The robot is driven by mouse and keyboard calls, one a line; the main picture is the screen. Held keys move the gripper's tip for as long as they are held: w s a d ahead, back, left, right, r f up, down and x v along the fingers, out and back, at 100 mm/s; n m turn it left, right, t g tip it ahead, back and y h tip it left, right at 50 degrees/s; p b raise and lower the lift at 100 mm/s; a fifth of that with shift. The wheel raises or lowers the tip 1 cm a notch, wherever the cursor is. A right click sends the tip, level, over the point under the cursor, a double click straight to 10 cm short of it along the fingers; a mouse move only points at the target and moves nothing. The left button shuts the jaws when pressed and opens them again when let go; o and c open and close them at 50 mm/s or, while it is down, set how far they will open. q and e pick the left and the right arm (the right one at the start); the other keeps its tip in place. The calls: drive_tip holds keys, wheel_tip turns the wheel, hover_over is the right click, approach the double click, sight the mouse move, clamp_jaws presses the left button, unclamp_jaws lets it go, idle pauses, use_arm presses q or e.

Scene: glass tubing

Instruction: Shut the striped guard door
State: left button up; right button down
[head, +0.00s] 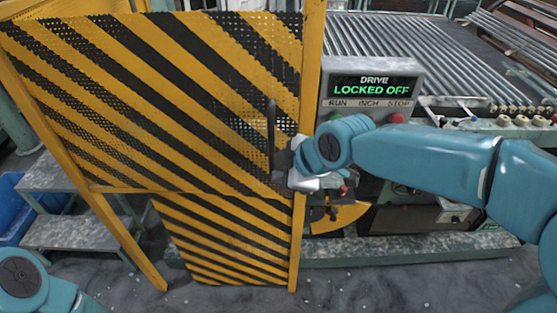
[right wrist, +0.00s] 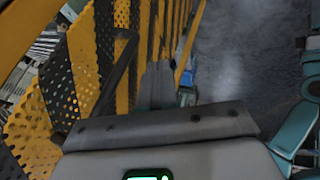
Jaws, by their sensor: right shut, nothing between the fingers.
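The guard door (head: 200,60) is a perforated panel with yellow and black diagonal stripes, filling the left half of the head view. It has a dark upright bar handle (head: 271,135) near its right edge. The handle also shows in the right wrist view (right wrist: 118,75) as a dark bar left of the fingers. My right gripper (head: 283,163) is shut and empty, at the lower end of the handle and close to the panel. I cannot tell whether it touches. Its fingers (right wrist: 157,85) are together in the wrist view. My left gripper is out of view.
A yellow post (head: 311,70) stands at the door's right edge. Right of it, a control box (head: 372,68) reads "DRIVE LOCKED OFF" above RUN, INCH and STOP labels. A roller conveyor (head: 400,45) lies behind. Grey steps (head: 70,232) and a blue bin (head: 15,208) are at left.

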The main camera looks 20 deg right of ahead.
drive_tip(key=w+p, duration=0.1)
drive_tip(key=w, duration=0.1)
drive_tip(key=w+f, duration=0.1)
drive_tip(key=w, duration=0.1)
drive_tip(key=shift+w+d+p, duration=0.2)
drive_tip(key=shift+p, duration=0.2)
drive_tip(key=shift+w, duration=0.15)
drive_tip(key=shift+d, duration=0.15)
